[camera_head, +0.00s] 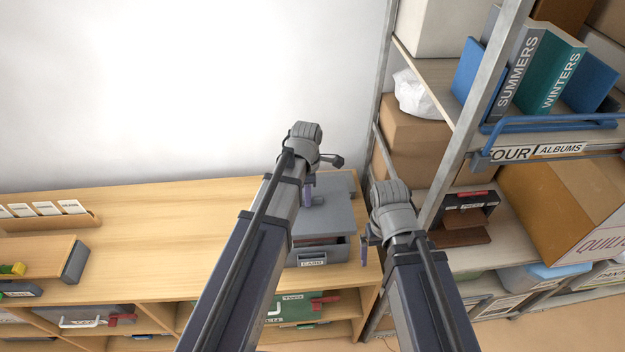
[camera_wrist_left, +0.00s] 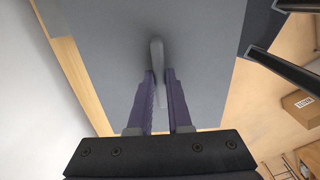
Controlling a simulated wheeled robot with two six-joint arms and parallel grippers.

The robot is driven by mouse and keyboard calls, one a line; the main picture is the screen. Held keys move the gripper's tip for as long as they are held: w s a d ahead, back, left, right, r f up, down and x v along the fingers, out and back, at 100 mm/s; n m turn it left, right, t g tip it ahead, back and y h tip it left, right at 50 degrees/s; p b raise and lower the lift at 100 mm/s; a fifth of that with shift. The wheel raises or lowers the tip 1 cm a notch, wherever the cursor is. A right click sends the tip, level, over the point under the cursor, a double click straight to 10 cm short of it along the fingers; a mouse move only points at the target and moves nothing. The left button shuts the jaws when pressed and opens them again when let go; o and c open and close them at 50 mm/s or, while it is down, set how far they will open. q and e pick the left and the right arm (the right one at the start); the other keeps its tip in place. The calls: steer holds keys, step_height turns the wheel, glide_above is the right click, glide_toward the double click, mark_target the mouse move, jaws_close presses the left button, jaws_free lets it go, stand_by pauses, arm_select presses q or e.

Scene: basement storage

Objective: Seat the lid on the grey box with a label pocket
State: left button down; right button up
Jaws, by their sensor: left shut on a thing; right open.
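The grey box (camera_head: 334,254) with a label pocket reading "CARD" stands on the wooden bench near its right end. The flat grey lid (camera_head: 336,218) is over the box; a dark strip of the box's inside shows along the front, between lid and front wall. My left gripper (camera_head: 309,190) is shut on the lid's handle, a grey upright grip (camera_wrist_left: 157,62) between the purple fingers in the left wrist view. The lid's far and left edges against the box are hidden. My right gripper (camera_head: 367,243) is open and empty, just right of the box.
A metal shelf rack (camera_head: 470,120) with albums and cartons stands close on the right. A wooden card rack (camera_head: 45,221) and a low wooden unit (camera_head: 35,256) are on the bench at left. The bench top (camera_head: 170,240) between is clear.

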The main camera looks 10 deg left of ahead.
mark_target(308, 209)
arm_select(q)
steer(key=shift+w, duration=0.25)
steer(key=shift+f, duration=0.1)
steer(key=shift+s, duration=0.1)
steer(key=shift+f+b, duration=0.2)
steer(key=shift+b, duration=0.15)
steer(key=shift+f+b, duration=0.55)
steer(key=shift+f, duration=0.1)
step_height(308, 209, down, 5)
steer(key=b, duration=0.5)
steer(key=shift+f, duration=0.15)
steer(key=shift+f+b, duration=0.8)
steer(key=shift+b, duration=0.2)
stand_by(0.5)
steer(key=c, duration=0.8)
jaws_free()
